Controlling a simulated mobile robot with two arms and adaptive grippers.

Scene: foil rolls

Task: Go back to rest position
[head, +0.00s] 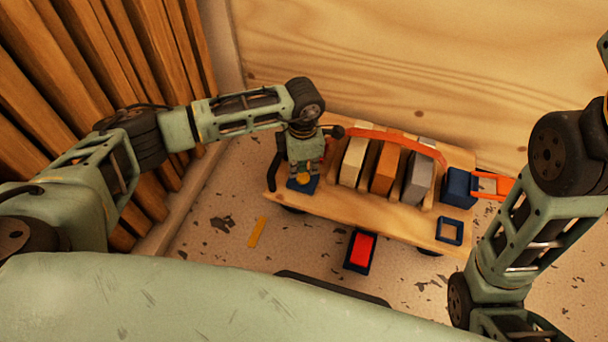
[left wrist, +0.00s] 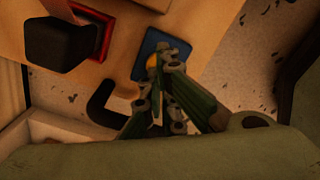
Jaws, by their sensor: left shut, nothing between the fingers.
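My left gripper (head: 301,174) points down over the left end of a wooden cart top (head: 340,203). Its fingers are together and empty above a small blue square holder (head: 304,186) with a yellow-orange round piece on or in it; I cannot tell whether they touch it. The left wrist view also shows the shut fingers (left wrist: 164,75) over the blue holder (left wrist: 160,42). Three upright blocks, cream (head: 354,162), orange (head: 384,169) and grey (head: 418,180), stand side by side in a rack beside it. Foil rolls cannot be made out. My right gripper is not visible.
A red band (head: 400,137) arches behind the blocks. A blue box (head: 458,187), an orange frame (head: 503,186) and a blue square frame (head: 450,231) are at the right. A red-topped dark box (head: 361,251) sits at the cart's front. Wooden slats (head: 75,60) stand left. A yellow strip (head: 257,232) lies on the floor.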

